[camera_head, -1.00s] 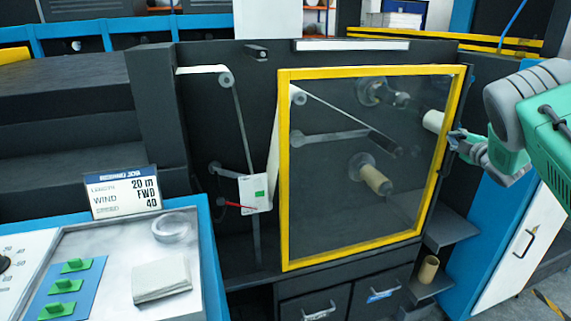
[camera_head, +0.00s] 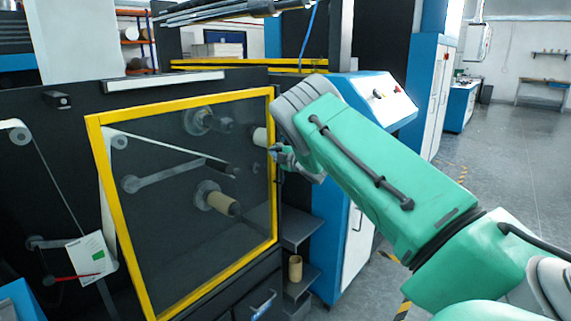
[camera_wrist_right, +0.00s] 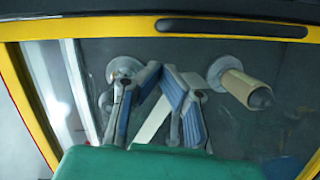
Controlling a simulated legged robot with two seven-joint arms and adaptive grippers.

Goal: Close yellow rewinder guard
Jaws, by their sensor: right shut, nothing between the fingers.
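The yellow rewinder guard (camera_head: 180,104) is a yellow frame around a clear panel, left of centre in the head view. It stands in front of the rewinder's rollers and cores, which show through the panel. I cannot tell whether it is fully against the machine. My right gripper (camera_head: 278,154) is at the guard's right edge, shut and empty; its contact with the frame is unclear. In the right wrist view the shut fingers (camera_wrist_right: 161,72) point toward the panel, below the yellow bar (camera_wrist_right: 115,27) with a dark handle (camera_wrist_right: 232,28). My left gripper is out of view.
A cardboard core (camera_head: 295,268) stands on a small shelf right of the guard. A blue and white cabinet (camera_head: 357,215) is close behind my right arm. Open grey floor (camera_head: 500,160) lies to the right. A white tag (camera_head: 90,258) hangs at left.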

